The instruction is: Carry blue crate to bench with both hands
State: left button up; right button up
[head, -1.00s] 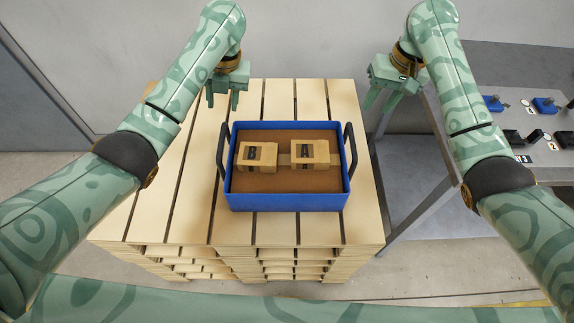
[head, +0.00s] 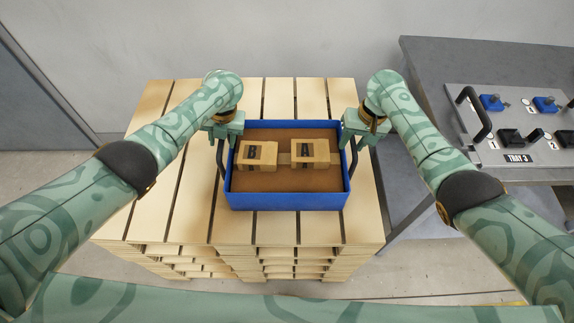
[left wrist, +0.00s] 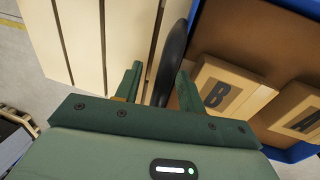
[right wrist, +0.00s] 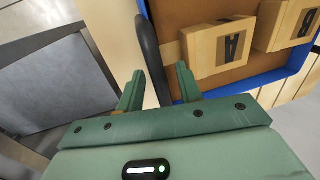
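The blue crate (head: 288,200) sits on the pallet stack in the head view, with a dark handle on each side. Two cardboard boxes, marked B (head: 256,156) and A (head: 310,153), lie inside it. My left gripper (head: 221,138) is open at the crate's left handle; in the left wrist view the black handle (left wrist: 173,55) lies between its fingers. My right gripper (head: 362,137) is open at the right handle; in the right wrist view that handle (right wrist: 150,50) lies between its fingers. Neither gripper is closed on a handle.
The wooden pallet stack (head: 190,215) bears the crate, with bare slats around it. The grey bench (head: 440,60) stands to the right, holding a tray marked TRAY 3 (head: 545,165) with a black handle and blue and black fixtures. The bench's back left top is bare.

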pick_arm(q)
jog(key=shift+f, duration=0.15)
pick_arm(e)
jog(key=shift+f, duration=0.15)
pick_arm(q)
grip_shut()
pick_arm(e)
grip_shut()
dwell(1.0)
